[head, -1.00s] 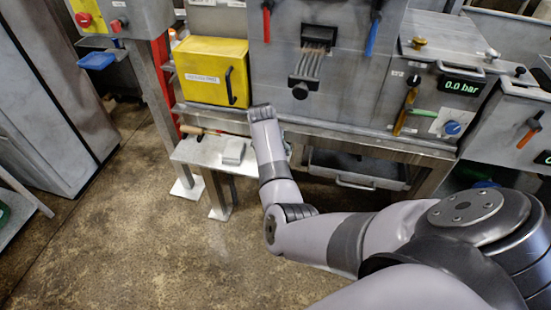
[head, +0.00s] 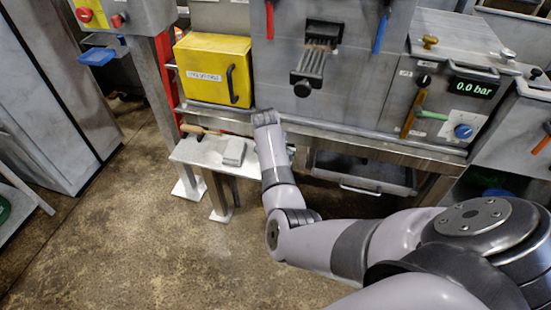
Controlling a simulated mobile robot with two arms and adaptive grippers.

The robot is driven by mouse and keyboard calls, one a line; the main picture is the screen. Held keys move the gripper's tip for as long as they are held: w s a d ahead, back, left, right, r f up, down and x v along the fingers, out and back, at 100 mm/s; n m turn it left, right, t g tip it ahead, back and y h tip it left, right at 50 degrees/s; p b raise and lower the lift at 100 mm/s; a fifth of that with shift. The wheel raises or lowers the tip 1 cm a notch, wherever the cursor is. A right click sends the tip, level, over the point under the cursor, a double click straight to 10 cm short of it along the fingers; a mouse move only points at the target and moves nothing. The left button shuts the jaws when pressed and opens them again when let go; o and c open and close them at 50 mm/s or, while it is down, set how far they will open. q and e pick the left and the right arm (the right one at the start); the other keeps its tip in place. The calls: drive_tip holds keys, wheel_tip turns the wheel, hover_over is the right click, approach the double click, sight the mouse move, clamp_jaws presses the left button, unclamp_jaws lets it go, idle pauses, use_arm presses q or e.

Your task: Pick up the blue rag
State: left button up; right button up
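A small flat blue thing (head: 97,56) sits beside the post at the upper left. I cannot tell whether it is the rag or a tray. A grey folded cloth or block (head: 234,151) lies on the small metal shelf (head: 205,154), left of my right arm. No other cloth shows clearly. My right arm comes in from the right and its wrist end stands over the right end of the shelf. The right gripper's fingers are hidden behind the wrist, with whatever is under them. My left gripper is not in view.
A wooden-handled tool (head: 195,130) lies at the back of the shelf. A yellow box (head: 213,70) stands behind it. The compactor (head: 335,60) with levers fills the back, with a drawer (head: 360,178) below. A grey cabinet (head: 50,90) stands left. The floor in front is clear.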

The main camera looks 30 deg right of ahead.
drive_tip(key=shift+c, duration=0.2)
drive_tip(key=c, duration=1.1)
wheel_tip(320, 180, up, 20)
drive_tip(key=shift+r, duration=0.2)
idle(0.3)
drive_tip(key=o, duration=0.5)
drive_tip(key=c, duration=0.5)
